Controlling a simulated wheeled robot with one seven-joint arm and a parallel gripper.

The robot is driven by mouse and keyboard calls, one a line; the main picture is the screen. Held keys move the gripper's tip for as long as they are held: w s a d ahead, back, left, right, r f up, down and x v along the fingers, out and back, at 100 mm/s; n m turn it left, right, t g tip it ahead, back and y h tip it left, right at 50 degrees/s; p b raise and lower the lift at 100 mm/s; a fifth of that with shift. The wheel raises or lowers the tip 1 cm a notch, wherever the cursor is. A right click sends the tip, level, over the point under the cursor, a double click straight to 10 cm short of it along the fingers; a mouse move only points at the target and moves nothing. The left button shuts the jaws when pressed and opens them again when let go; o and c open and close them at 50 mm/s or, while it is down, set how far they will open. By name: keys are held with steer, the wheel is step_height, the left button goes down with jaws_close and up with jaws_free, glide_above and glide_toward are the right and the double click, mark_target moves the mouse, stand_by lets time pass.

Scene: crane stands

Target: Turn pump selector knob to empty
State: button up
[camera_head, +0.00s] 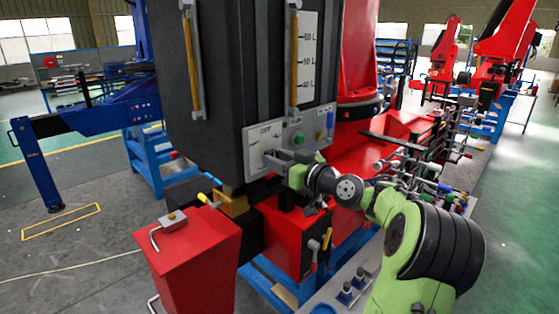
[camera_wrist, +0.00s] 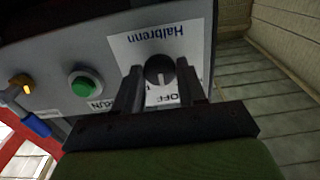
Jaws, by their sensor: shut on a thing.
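A dark round selector knob (camera_wrist: 160,70) with a pale pointer line sits on a white label on the grey control panel (camera_head: 257,149). The label reads "Halbrenn" and "OFF", upside down in the wrist view. My gripper (camera_wrist: 159,82) reaches the panel with one finger on each side of the knob and is shut on it. In the head view my gripper (camera_head: 277,160) is at the lower left of the panel and hides the knob. The pointer line runs roughly along the fingers, toward the "OFF" print.
Beside the knob on the panel are a green button (camera_wrist: 85,84), a yellow-orange control (camera_wrist: 21,84) and a blue lever (camera_wrist: 37,124). A red box (camera_head: 195,255) with a handle stands at the lower left.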

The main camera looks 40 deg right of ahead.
steer(key=shift+f+n+b, duration=0.15)
steer(key=shift+n+b, duration=0.15)
steer(key=shift+b, duration=0.35)
steer(key=n+b, duration=0.8)
steer(key=b, duration=0.3)
steer(key=shift+n, duration=0.3)
steer(key=o, duration=1)
steer(key=shift+o, duration=0.2)
